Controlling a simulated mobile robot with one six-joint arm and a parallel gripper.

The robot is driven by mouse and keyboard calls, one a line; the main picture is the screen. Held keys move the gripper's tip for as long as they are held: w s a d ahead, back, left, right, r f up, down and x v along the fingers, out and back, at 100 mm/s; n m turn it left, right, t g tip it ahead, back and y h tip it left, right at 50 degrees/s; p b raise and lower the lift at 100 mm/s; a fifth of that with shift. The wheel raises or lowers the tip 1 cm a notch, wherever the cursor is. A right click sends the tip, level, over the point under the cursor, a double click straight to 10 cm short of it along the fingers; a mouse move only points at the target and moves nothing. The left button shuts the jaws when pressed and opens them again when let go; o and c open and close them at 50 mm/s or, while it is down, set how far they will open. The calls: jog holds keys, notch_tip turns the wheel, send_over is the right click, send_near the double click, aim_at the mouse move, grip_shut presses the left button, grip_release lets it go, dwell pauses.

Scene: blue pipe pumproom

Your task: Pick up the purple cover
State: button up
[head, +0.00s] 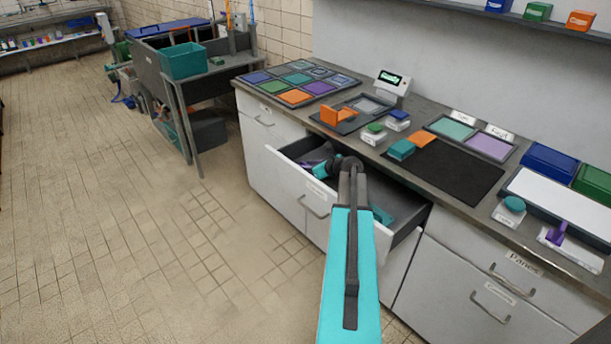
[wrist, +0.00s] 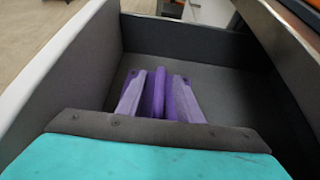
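My gripper (head: 314,167) is low inside an open drawer under the counter, at the end of my teal and dark grey arm. Purple shapes show there in the head view, small and partly hidden by my arm. In the wrist view, a purple piece, likely the purple cover (wrist: 157,95), stands near the middle of the drawer floor. Paler purple upright pieces flank it on the left and right, directly ahead of my gripper's dark edge. I cannot tell clearly which are my fingers and which are cover, nor whether they touch.
The drawer (head: 391,240) has grey walls close around my gripper. A teal object (head: 382,215) lies in its right part. The counter above holds a black mat (head: 447,172), coloured tiles (head: 296,97) and a small display (head: 391,82). The tiled floor at left is clear.

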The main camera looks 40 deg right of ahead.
grip_shut()
jog(key=shift+r, duration=0.1)
jog(key=shift+r, duration=0.1)
dwell(0.4)
jog(key=shift+r, duration=4.85)
